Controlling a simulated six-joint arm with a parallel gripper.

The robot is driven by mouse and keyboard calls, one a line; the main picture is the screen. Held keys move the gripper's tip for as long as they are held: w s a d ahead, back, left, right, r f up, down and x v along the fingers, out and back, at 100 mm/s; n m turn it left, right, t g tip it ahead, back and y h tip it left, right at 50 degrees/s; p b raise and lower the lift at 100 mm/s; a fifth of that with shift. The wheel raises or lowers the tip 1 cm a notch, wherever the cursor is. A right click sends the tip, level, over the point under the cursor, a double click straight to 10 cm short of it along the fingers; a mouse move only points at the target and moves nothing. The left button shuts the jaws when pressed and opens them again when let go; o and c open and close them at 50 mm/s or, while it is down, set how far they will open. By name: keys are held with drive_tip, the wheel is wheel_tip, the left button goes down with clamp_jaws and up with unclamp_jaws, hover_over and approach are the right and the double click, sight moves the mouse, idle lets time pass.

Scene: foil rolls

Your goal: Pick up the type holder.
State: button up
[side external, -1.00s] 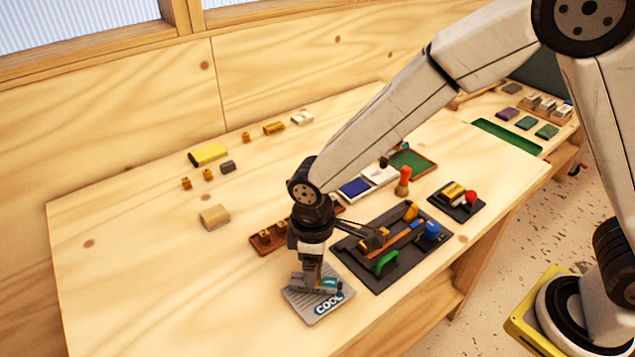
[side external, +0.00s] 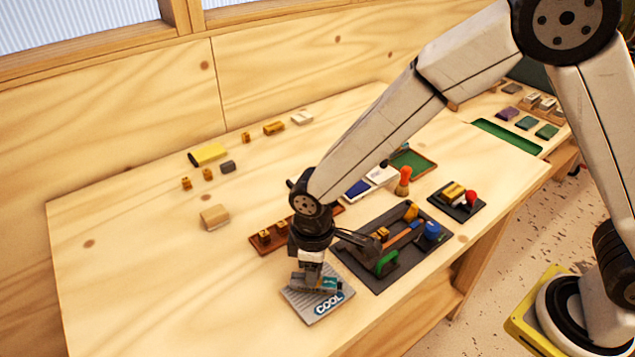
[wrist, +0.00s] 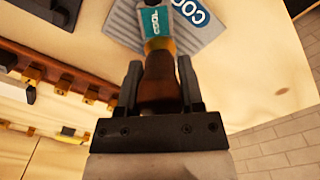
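The type holder, a tool with a dark brown handle, a brass collar and a teal label, shows in the wrist view (wrist: 158,72). In the side external view its teal part (side external: 330,283) is over a grey ribbed pad marked COOL (side external: 318,306). My gripper (side external: 312,281) is low over that pad, pointing down. In the wrist view the fingers (wrist: 159,75) stand on either side of the brown handle. I cannot tell whether they press on it or leave a small gap. The handle is mostly hidden by my gripper in the side external view.
A dark tool tray (side external: 372,281) with several tools lies just right of my gripper. A brown rack with brass pieces (side external: 256,243) is behind it. A wooden block (side external: 214,217) lies to the left. The front-left table is clear.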

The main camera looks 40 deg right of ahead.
clamp_jaws()
drive_tip(key=shift+r, duration=0.15)
drive_tip(key=shift+r, duration=0.7)
drive_tip(key=s+d+r, duration=0.6)
drive_tip(key=s+r, duration=0.5)
drive_tip(key=s, duration=0.1)
drive_tip(key=shift+s+r, duration=0.2)
drive_tip(key=shift+s, duration=0.15)
